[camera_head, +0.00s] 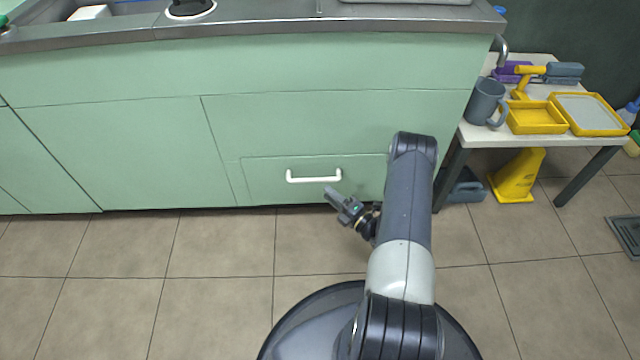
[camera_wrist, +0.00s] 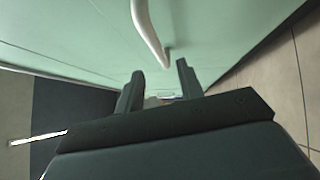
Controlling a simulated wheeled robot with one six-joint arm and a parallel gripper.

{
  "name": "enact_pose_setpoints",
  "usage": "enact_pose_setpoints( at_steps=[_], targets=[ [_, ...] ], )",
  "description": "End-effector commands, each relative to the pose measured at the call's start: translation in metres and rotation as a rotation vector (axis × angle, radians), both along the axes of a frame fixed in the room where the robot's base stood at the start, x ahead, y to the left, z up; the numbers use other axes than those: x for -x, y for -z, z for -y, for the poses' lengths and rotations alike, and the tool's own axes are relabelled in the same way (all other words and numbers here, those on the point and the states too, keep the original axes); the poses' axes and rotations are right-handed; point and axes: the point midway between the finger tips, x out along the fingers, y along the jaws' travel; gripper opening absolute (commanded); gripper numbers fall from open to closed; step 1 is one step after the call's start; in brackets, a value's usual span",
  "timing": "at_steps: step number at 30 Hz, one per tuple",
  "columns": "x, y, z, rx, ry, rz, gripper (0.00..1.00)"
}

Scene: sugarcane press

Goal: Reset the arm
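My gripper (camera_head: 332,194) is low in front of the green cabinet, just below the right part of the white drawer handle (camera_head: 314,177). In the wrist view my gripper (camera_wrist: 160,80) has its two dark fingers apart with a gap between them, and nothing is held. The white handle (camera_wrist: 148,32) shows just beyond the fingertips there, and I cannot tell whether they touch it. The green drawer (camera_head: 270,186) appears closed, flush with the cabinet front. My arm bends forward and down from my base and covers the drawer's right end.
A metal counter (camera_head: 250,28) runs along the top of the cabinet. At the right, a white side table (camera_head: 500,133) holds a grey mug (camera_head: 485,101) and yellow trays (camera_head: 537,117). A yellow floor sign (camera_head: 517,175) stands beneath it. The tiled floor at the left is clear.

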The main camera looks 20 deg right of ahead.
Motion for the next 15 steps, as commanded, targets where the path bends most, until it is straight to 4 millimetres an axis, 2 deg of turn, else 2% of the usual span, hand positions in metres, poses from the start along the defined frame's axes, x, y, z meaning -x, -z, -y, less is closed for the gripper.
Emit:
enact_pose_setpoints(
  at_steps=[6, 15],
  targets=[
    [0.016, 0.002, 0.009, 0.0, 0.001, -0.001, 0.36],
    [0.017, 0.003, 0.009, 0.0, 0.0, 0.0, 0.36]
  ],
)
